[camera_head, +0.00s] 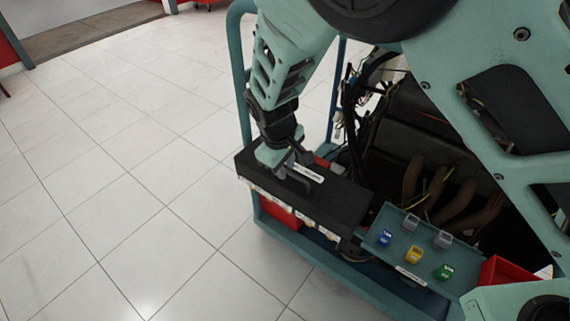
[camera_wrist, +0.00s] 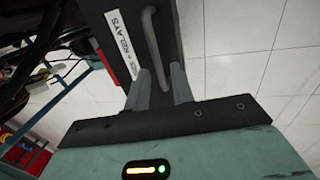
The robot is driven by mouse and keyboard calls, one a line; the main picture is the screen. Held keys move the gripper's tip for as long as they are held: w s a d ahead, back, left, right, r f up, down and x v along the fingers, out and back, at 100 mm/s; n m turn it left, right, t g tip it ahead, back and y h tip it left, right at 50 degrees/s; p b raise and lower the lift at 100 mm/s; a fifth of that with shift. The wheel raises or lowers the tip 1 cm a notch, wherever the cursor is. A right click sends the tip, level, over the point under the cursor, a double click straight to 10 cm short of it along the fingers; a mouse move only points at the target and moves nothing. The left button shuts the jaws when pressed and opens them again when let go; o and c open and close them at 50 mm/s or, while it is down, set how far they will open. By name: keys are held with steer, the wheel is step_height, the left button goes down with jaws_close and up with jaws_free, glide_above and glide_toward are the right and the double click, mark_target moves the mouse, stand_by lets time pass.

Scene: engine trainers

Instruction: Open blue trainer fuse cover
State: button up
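The black fuse cover (camera_head: 325,201) is the long lid of a box at the near left edge of the blue trainer's frame (camera_head: 240,75). It looks closed and level in the head view. It carries a white label, partly readable as "RELAYS" in the wrist view (camera_wrist: 120,47), and a dark bent bar handle (camera_wrist: 151,35). My gripper (camera_head: 290,168) is down at the cover's handle.
Right of the cover is a teal panel (camera_head: 385,259) with blue, yellow and green fuses or relays and clear ones. Dark hoses and wires (camera_head: 420,180) fill the engine bay behind. A red part (camera_head: 281,214) shows under the cover. Tiled floor (camera_head: 130,190) at the left is clear.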

jaws_close()
steer(key=shift+r, duration=0.1)
steer(key=shift+w+d+r+p, duration=0.55)
steer(key=shift+r+p, duration=0.1)
steer(key=shift+p, duration=0.2)
steer(key=w+p, duration=0.1)
steer(key=w+d+r, duration=0.1)
steer(key=w+d+p, duration=0.1)
steer(key=shift+w+d+r+p, duration=0.15)
steer(key=shift+d+r+p, duration=0.1)
steer(key=shift+r+p, duration=0.15)
steer(key=shift+w+d+r+p, duration=0.1)
steer(key=shift+w+d+p, duration=0.2)
steer(key=shift+w+d, duration=0.4)
steer(key=shift+w, duration=0.1)
